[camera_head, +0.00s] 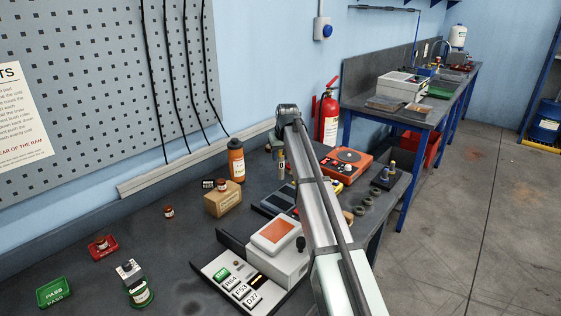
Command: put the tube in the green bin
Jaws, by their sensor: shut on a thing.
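The green bin (53,291) is a shallow green tray marked PASS, on the bench at the lower left; it looks empty. My arm rises from the bottom right to a dark joint near the top centre. No other thing can be clearly told as the tube.
A red tray (103,254) holds a small brown bottle. A grey instrument (262,262) stands beside my arm.

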